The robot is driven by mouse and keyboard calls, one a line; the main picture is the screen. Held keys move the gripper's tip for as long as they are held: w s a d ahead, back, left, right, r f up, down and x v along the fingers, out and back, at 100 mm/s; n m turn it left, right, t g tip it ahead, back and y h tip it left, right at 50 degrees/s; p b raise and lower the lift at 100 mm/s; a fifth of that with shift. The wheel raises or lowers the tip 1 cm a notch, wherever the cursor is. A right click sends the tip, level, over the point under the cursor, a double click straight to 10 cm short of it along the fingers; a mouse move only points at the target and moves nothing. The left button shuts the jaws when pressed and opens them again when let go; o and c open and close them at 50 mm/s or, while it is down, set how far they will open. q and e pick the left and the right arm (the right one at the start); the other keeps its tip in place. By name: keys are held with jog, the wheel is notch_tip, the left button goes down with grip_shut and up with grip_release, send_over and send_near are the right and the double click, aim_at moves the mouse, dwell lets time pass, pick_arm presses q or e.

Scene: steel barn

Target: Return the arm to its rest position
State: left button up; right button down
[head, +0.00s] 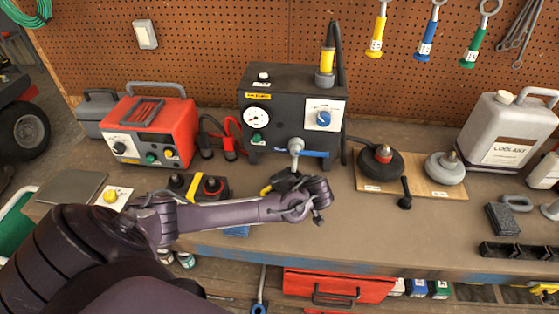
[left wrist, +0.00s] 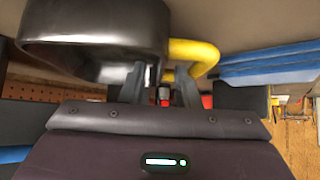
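My left arm reaches in from the left of the head view, low over the bench, with its left gripper (head: 303,207) in front of the grey gauge box (head: 275,123). In the left wrist view the two fingers of the left gripper (left wrist: 160,86) stand apart, with no held object clear between them. A rounded black object (left wrist: 95,40) and a bent yellow handle (left wrist: 200,56) show close beyond the fingers. I cannot tell whether they touch the fingers. The yellow handle also shows beside the gripper in the head view (head: 266,190). My right gripper is out of view.
A red charger (head: 150,130) and a black battery-like box (head: 200,187) stand left of the gauge box. A wooden board (head: 425,183) with two round domed pieces and a coolant jug (head: 506,131) stand right. Bare bench (head: 390,235) lies right of the gripper. A red drawer (head: 335,286) sits below.

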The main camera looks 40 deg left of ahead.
pick_arm(q)
jog(key=b+v, duration=0.1)
jog(key=v, duration=0.4)
jog(key=shift+d+r, duration=0.2)
jog(key=shift+s+d+r, duration=0.15)
jog(key=shift+d+r, duration=0.25)
